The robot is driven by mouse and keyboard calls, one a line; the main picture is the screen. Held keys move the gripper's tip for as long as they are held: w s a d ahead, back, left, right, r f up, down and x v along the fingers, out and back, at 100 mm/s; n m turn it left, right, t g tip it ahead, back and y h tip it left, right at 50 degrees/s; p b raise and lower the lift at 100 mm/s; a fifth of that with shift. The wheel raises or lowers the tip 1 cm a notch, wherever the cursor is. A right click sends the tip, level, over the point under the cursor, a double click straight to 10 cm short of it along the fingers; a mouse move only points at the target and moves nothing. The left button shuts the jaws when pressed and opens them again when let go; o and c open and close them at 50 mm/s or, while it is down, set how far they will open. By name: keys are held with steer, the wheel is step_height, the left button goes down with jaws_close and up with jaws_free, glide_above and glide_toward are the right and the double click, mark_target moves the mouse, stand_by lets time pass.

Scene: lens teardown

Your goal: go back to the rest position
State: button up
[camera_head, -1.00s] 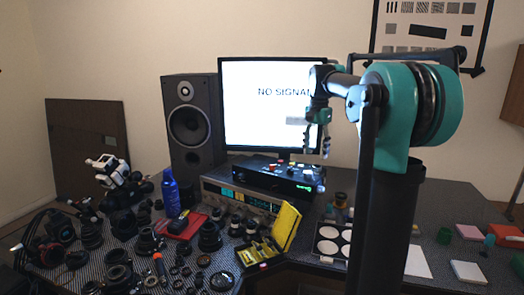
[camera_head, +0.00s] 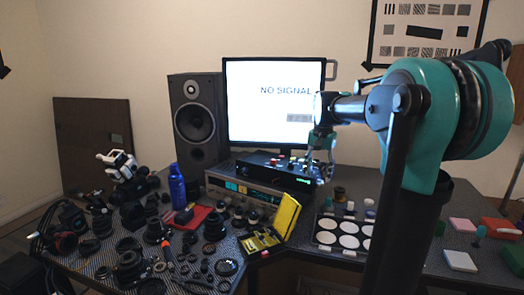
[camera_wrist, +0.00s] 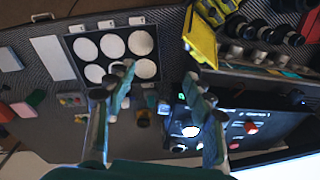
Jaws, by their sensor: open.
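My gripper (camera_head: 322,160) is in front of the monitor's lower right corner in the head view, above the desk. In the wrist view my gripper (camera_wrist: 160,88) shows two teal and grey fingers spread wide apart, with nothing between them. It is open and empty. My arm rises at the right of the head view and reaches left to the gripper.
A monitor (camera_head: 270,95) reading "NO SIGNAL" and a speaker (camera_head: 197,120) stand at the back. A palette of white discs (camera_head: 341,236), an open yellow case (camera_head: 287,216) and a blue bottle (camera_head: 177,187) are on the desk. Many lens parts crowd the left side.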

steer(key=s+f+n+t, duration=0.3)
steer(key=s+f+n, duration=0.4)
steer(key=s+f, duration=1.6)
steer(key=shift+s+a+f, duration=0.35)
steer(key=shift+s, duration=0.2)
